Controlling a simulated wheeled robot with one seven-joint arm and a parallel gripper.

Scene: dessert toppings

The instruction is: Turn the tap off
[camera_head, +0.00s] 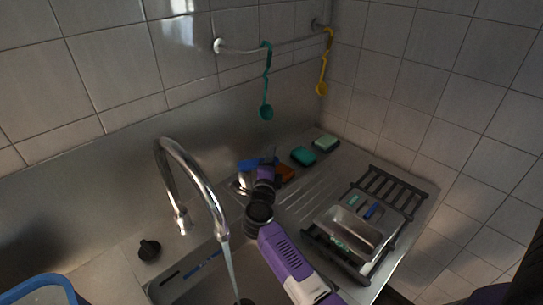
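The chrome tap (195,168) has a tall curved spout over the sink (195,282). A stream of water runs down from its outlet into the basin. A small black knob-like piece (148,249) sits on the counter left of the tap's base; I cannot tell if it belongs to the tap. My purple and black arm reaches in from the lower right, over the sink, with its far end right of the spout. My gripper (258,163) seems to be at that far end, apart from the tap in the picture, but its fingers are too small and overlapped to read.
A dark rack (407,197) with a metal container (355,228) stands on the right of the drainboard. Teal (303,156), green (326,143) and orange (286,172) sponges lie behind. Teal (266,95) and yellow (324,70) ladles hang from a wall rail. A blue-rimmed thing (45,282) is lower left.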

